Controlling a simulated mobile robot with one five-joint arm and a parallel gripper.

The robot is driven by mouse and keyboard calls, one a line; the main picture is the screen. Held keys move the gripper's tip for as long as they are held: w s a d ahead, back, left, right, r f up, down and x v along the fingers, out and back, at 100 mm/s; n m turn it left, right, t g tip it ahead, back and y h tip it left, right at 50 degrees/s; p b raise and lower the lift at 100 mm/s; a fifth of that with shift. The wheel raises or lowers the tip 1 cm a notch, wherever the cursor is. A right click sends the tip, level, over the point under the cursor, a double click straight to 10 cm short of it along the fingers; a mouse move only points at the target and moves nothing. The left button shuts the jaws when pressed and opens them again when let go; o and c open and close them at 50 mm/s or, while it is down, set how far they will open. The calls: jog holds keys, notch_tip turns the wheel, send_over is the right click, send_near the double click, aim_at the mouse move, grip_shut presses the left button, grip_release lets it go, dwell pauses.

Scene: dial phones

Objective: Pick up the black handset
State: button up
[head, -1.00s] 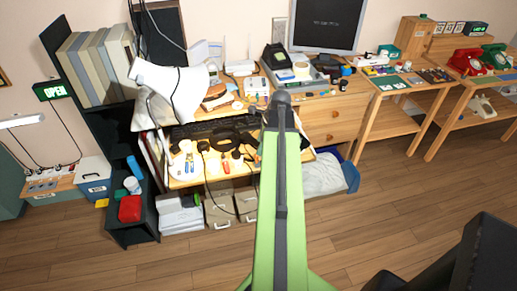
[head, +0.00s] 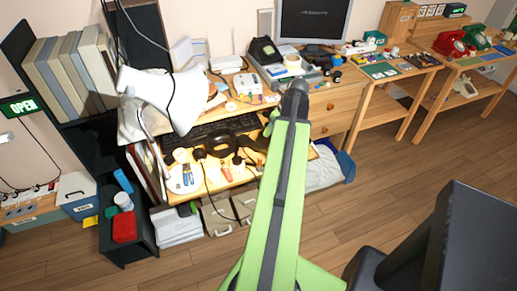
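I cannot make out the black handset for certain. A dark, curved object (head: 220,146) lies on the lit desk in front of the keyboard; it is too small to tell what it is. A black device (head: 264,50) stands at the back of the desk, left of the monitor. My green arm rises through the middle of the head view and covers part of the desk's right side. My gripper does not show; the far end of the arm is hidden behind its upper joint.
A white lamp (head: 165,95) leans over the desk's left side. A monitor (head: 313,20) stands at the back. A red phone (head: 452,43) and a green phone (head: 475,39) sit on the far-right table.

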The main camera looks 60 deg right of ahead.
jog(key=b, duration=1.1)
send_near(261, 146)
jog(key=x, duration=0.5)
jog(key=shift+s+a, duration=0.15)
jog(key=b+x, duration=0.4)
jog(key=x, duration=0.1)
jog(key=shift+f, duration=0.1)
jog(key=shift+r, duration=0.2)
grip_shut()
